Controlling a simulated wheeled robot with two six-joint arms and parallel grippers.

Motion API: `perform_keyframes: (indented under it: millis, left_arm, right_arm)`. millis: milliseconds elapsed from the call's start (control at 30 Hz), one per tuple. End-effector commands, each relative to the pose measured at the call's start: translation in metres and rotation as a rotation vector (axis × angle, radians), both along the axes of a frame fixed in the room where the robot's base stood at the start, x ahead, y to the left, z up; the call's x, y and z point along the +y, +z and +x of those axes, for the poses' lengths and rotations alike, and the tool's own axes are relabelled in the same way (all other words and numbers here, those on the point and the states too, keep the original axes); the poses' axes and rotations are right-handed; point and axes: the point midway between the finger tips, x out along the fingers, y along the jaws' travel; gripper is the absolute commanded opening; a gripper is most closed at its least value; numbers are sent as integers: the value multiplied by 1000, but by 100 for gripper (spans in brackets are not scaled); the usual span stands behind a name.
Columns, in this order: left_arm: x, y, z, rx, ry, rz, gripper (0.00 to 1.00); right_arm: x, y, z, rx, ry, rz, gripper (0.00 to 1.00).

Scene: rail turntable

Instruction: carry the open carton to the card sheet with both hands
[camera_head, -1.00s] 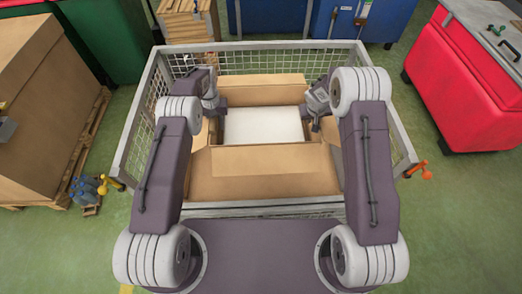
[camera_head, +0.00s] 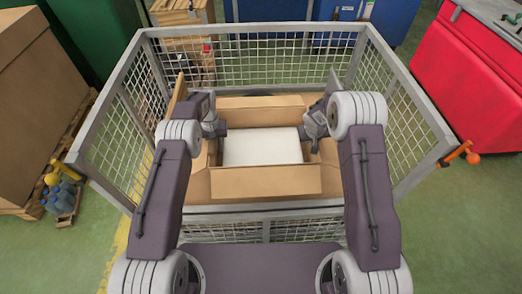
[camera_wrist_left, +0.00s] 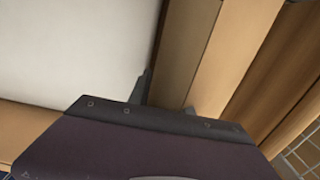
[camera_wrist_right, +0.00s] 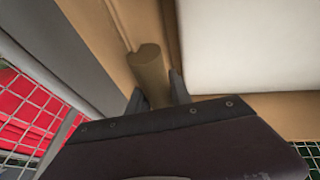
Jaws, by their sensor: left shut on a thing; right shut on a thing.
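The open carton (camera_head: 265,181) is brown, with a white block or lining (camera_head: 262,147) filling its opening. It is inside the mesh cage, held between my two grippers. My left gripper (camera_head: 216,128) is shut on its left wall, whose brown board (camera_wrist_left: 187,55) runs between the fingers in the left wrist view. My right gripper (camera_head: 316,126) is shut on its right wall, and the board (camera_wrist_right: 150,75) shows between the fingers in the right wrist view. Brown card shows beside the carton; I cannot tell whether it is the card sheet or flaps. The carton's underside is hidden.
The grey mesh cage (camera_head: 250,36) surrounds the carton, its rim close to my arms. A large brown box (camera_head: 38,110) and blue bottles (camera_head: 62,193) stand left.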

Motion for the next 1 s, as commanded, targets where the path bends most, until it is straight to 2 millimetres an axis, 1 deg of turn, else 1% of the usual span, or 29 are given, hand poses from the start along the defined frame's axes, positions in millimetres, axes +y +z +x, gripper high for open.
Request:
perform_keyframes:
  millis: [33,367,567,767,1000]
  left_arm:
    - [-2,-1,2,-6,-1,-2,0]
    - [-2,1,2,-6,-1,-2,0]
    - [-2,-4,2,-5,-1,-2,0]
    - [-2,-16,2,-5,-1,-2,0]
    - [-2,-34,2,-5,-1,-2,0]
  right_arm:
    - [2,-1,3,-8,3,2,0]
    - [2,1,2,-8,3,2,0]
    - [2,-4,2,-7,3,2,0]
    - [2,-16,2,-7,3,2,0]
    - [2,-34,2,-7,3,2,0]
